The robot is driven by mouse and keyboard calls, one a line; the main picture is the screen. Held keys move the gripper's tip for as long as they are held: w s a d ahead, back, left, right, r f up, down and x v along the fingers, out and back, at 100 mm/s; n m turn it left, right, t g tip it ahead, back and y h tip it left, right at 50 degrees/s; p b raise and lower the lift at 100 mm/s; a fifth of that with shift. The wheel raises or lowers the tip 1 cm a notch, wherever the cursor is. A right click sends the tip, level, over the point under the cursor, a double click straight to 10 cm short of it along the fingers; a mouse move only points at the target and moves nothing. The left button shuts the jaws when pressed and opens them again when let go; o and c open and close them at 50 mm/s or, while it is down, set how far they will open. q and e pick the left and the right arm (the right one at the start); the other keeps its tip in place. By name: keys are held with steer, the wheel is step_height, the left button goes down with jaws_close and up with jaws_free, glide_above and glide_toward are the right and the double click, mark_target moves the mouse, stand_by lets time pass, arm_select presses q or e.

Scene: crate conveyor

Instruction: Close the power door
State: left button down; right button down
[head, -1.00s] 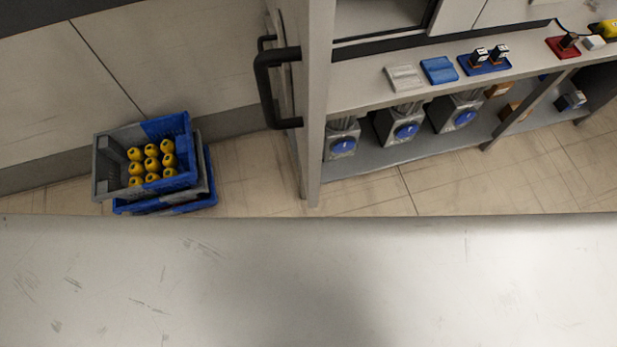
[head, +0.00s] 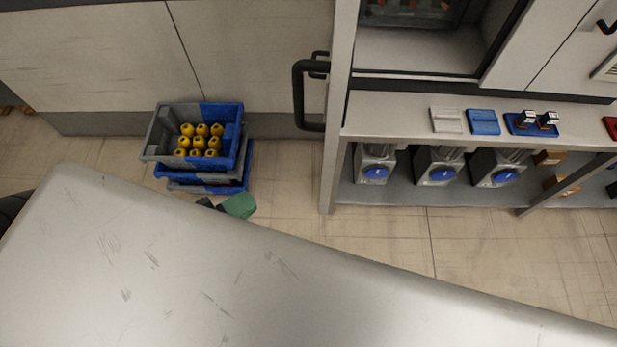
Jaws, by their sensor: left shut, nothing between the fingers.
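A tall grey panel (head: 340,110) with a black bar handle (head: 302,95) stands at the left end of the cabinet and shows nearly edge-on. I cannot tell for sure that it is the power door, or how far it is open. The cabinet beside it shows an open compartment (head: 415,50) at the top. My left gripper (head: 233,206) shows only as a small green and black part, low and left of the panel, apart from the handle. It is shut and empty; its fingertips are mostly hidden. My right gripper is not in view.
Stacked grey and blue crates (head: 240,150) with several yellow items stand on the floor left of the panel. A shelf (head: 395,115) right of it carries small blue and grey parts. Several motor-like units (head: 375,165) sit below. Floor between crates and panel is clear.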

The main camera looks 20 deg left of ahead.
arm_select(q)
steer(key=w+d+p, duration=0.3)
steer(key=w+d, duration=0.4)
steer(key=d, duration=0.2)
steer(key=shift+w+p, duration=0.3)
steer(key=shift+w, duration=0.05)
